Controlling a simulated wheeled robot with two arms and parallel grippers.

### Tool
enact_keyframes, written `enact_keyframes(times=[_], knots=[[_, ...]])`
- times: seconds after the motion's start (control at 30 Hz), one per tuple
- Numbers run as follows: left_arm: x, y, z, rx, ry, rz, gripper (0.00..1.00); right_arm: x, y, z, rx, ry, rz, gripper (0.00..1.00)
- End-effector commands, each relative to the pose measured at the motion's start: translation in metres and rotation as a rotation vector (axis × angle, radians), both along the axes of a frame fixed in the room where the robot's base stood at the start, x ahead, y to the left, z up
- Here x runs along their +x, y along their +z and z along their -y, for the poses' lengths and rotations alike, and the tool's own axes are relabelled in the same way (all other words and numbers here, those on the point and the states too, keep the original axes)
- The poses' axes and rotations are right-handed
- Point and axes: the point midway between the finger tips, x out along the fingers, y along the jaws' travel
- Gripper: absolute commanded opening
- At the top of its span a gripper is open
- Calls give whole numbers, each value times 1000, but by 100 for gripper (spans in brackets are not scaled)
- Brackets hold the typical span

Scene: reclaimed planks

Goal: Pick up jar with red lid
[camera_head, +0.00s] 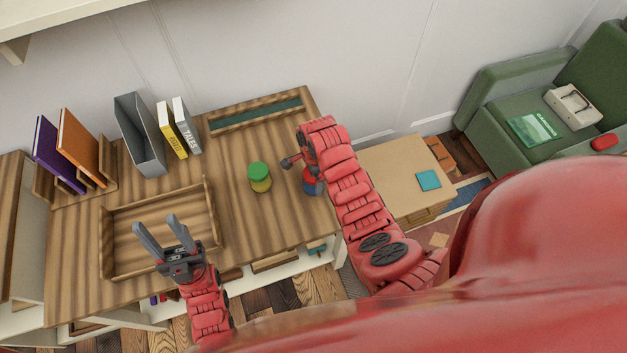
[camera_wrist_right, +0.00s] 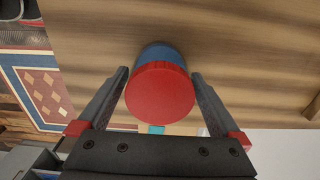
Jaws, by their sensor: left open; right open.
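The jar with the red lid (camera_wrist_right: 160,92) shows in the right wrist view, its round red lid facing the camera and its blue body beyond. In the head view the jar (camera_head: 312,185) stands near the table's right edge, partly hidden by my right arm. My right gripper (camera_wrist_right: 163,85) is open, with one finger on each side of the jar; I cannot tell whether they touch it. In the head view my right gripper (camera_head: 301,160) is mostly hidden by its own wrist. My left gripper (camera_head: 160,232) is open and empty above the wooden tray's front part.
A jar with a green lid (camera_head: 260,177) stands left of the red-lidded jar. A wooden tray (camera_head: 207,190) lies at the left of the table (camera_head: 235,165). Books (camera_head: 172,130) and a grey file holder (camera_head: 139,135) stand at the back. A lower wooden cabinet (camera_head: 385,165) is at the right.

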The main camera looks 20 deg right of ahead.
Motion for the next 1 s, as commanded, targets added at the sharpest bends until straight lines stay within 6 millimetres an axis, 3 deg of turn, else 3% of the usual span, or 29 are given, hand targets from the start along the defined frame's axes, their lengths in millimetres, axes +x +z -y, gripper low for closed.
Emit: enact_keyframes(times=[0.37, 0.77, 1.0], knots=[[0, 2, 0, 0, 0, 0, 50, 0, -6, 0, 0, 1, 1, 98], [0, 2, 0, 0, 0, 0, 50, 0, -6, 0, 0, 1, 2, 27], [0, 2, 0, 0, 0, 0, 50, 0, -6, 0, 0, 1, 2, 27]])
